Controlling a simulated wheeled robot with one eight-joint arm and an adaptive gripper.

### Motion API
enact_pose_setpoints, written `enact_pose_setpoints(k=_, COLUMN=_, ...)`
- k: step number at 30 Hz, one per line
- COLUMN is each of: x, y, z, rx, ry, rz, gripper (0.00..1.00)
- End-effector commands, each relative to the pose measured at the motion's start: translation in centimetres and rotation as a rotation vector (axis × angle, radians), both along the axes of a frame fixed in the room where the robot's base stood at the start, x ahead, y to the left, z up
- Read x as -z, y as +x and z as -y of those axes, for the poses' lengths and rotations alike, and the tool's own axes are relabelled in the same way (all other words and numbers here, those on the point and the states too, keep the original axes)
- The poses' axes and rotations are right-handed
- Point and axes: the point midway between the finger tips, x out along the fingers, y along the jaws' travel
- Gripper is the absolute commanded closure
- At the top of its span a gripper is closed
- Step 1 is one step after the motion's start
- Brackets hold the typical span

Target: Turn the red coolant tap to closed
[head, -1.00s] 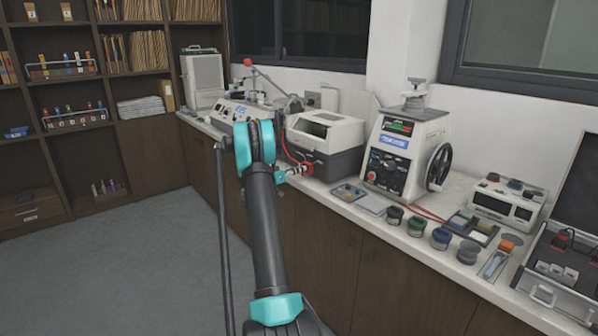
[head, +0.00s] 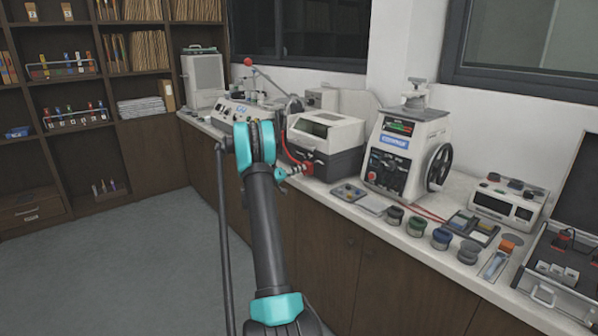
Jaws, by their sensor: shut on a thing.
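The red coolant tap (head: 306,168) is at the front lower edge of a white-and-dark bench machine (head: 325,132), with a red hose rising beside it. My gripper (head: 293,171) is small in the head view, just left of the tap at the counter's front edge. It is shut on the tap. My teal-and-black arm hides part of the gripper and the area to its left. The tap's handle angle is too small to make out.
The mounting press (head: 402,150) with a black handwheel stands to the right. Small jars (head: 416,226), trays and an open case (head: 560,265) line the counter's right. Another bench machine (head: 236,112) stands left. The floor at left is clear.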

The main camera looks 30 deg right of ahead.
Motion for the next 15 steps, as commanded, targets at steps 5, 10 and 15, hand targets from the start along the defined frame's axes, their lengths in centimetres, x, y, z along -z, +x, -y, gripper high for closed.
enact_pose_setpoints(k=5, x=0.03, y=0.06, z=-0.10, rx=-0.002, ry=0.001, rz=0.001, gripper=1.00)
enact_pose_setpoints(k=10, x=0.03, y=0.06, z=-0.10, rx=-0.002, ry=0.001, rz=0.001, gripper=0.74)
enact_pose_setpoints(k=15, x=0.01, y=0.04, z=-0.05, rx=-0.001, ry=0.001, rz=0.001, gripper=0.65)
